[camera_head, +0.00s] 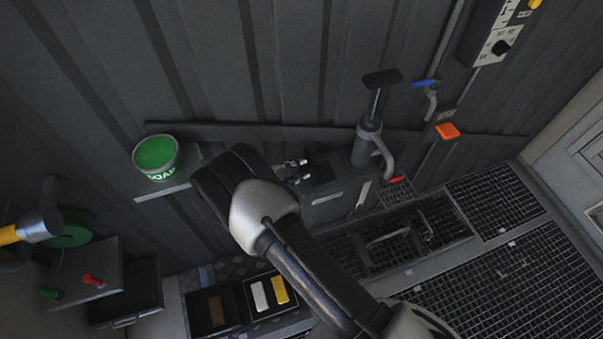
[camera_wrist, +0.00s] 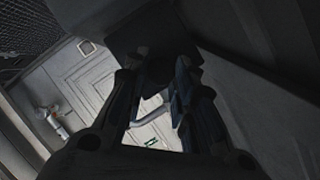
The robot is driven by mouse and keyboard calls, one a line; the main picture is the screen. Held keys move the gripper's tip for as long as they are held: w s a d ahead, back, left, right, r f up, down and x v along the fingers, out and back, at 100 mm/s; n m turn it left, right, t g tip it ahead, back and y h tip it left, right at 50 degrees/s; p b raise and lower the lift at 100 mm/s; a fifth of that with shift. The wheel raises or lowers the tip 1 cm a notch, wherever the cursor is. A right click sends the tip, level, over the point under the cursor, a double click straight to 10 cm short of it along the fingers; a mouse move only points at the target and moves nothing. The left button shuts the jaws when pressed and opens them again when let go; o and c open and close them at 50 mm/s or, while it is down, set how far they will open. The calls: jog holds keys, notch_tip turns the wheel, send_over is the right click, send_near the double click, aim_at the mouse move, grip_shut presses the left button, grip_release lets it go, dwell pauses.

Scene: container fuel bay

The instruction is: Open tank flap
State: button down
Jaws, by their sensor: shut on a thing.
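The grey tank (camera_head: 338,198) stands against the ribbed wall, with a hand pump (camera_head: 368,138) on its top. The tank flap (camera_head: 318,173) is a small dark plate on the tank top, left of the pump. My gripper (camera_head: 297,172) is at the flap's left side. In the wrist view a dark square plate, seemingly the flap (camera_wrist: 143,38), lies at the fingertips of my gripper (camera_wrist: 158,70). The gripper is shut on it; the exact contact is too dark to see. My arm hides part of the tank's left side. How far the flap is raised is unclear.
A green soap tub (camera_head: 156,158) stands on a wall shelf to the left. The pump has a curved spout with a red tip (camera_head: 396,179). A blue-handled tap (camera_head: 426,84) is on the wall. Floor gratings (camera_head: 500,200) lie right. A tray of blocks (camera_head: 268,292) is below.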

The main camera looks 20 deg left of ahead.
jog(key=shift+w+a, duration=0.1)
jog(key=shift+a, duration=0.05)
jog(key=c, duration=1.6)
grip_release()
jog(key=o, duration=0.3)
jog(key=v, duration=1.2)
